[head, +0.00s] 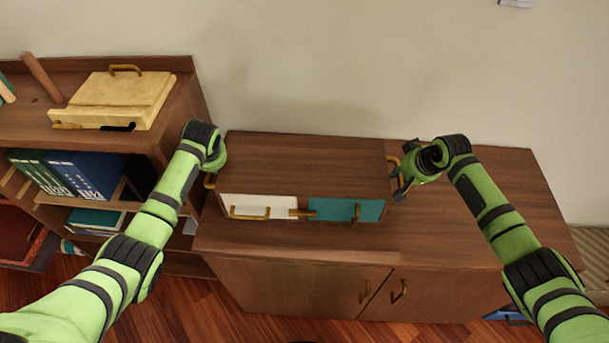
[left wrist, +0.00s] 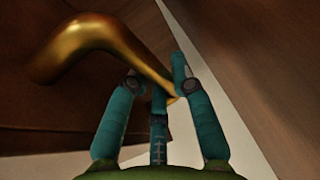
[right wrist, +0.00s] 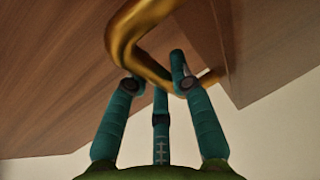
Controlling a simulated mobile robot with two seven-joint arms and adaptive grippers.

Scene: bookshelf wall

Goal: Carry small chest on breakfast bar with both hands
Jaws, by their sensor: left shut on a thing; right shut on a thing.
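The small chest (head: 305,160) is a brown wooden box with a white drawer front (head: 245,207) and a teal drawer front (head: 340,210). It is level, at the top of a long brown wooden cabinet (head: 465,215); I cannot tell whether it rests there or hangs just above. My left gripper (head: 210,178) is shut on the brass handle (left wrist: 105,45) at the chest's left side. My right gripper (head: 401,182) is shut on the brass handle (right wrist: 135,40) at its right side. In both wrist views the teal fingers close around the handle.
A shelf unit at left holds a yellow case (head: 112,100) on top and blue binders (head: 85,175) below, close to my left arm. The cabinet top right of the chest is bare. A plain wall (head: 330,60) stands behind.

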